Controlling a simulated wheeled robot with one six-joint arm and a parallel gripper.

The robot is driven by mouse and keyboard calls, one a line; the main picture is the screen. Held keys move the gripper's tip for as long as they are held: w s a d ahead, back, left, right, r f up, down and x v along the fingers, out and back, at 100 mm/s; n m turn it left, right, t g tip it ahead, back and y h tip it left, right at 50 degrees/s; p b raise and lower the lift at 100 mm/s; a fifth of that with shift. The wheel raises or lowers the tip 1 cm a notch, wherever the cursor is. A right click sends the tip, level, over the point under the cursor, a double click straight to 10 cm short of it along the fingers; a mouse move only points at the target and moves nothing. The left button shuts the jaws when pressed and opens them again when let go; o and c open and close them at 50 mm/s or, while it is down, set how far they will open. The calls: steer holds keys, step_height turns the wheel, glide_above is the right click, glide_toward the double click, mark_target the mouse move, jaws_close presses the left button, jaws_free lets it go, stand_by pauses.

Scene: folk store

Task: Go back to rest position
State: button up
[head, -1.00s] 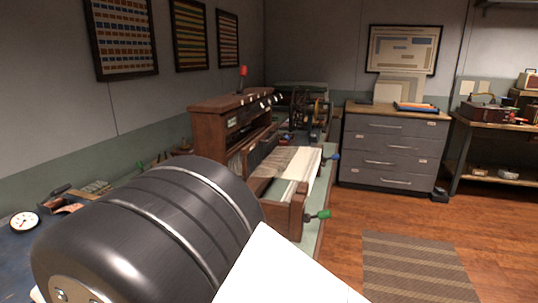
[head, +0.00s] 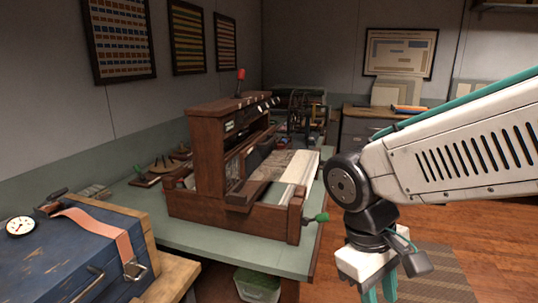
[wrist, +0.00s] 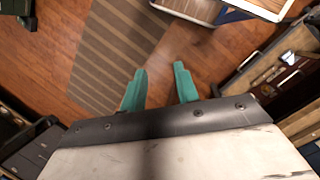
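My gripper (head: 378,287) hangs at the lower right of the head view, at the end of my white arm, pointing down. Its teal fingertips run off the bottom edge there. In the wrist view my gripper (wrist: 160,88) shows two teal fingers spread apart with only wooden floor between them. It holds nothing. It is above the floor, to the right of the bench with the wooden loom-like machine (head: 205,165), and touches nothing that I can see.
A blue case (head: 75,250) with a strap stands at the lower left, a gauge (head: 20,226) on it. A green-topped bench (head: 225,240) bears the machine. A grey drawer cabinet (head: 358,130) stands behind my arm. A striped rug (wrist: 110,50) lies on open floor.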

steer(key=s+d+r+m+t+y, duration=0.3)
steer(key=s+d+m, duration=0.3)
steer(key=d, duration=0.3)
steer(key=shift+s+r, duration=0.5)
steer(key=shift+r, duration=0.2)
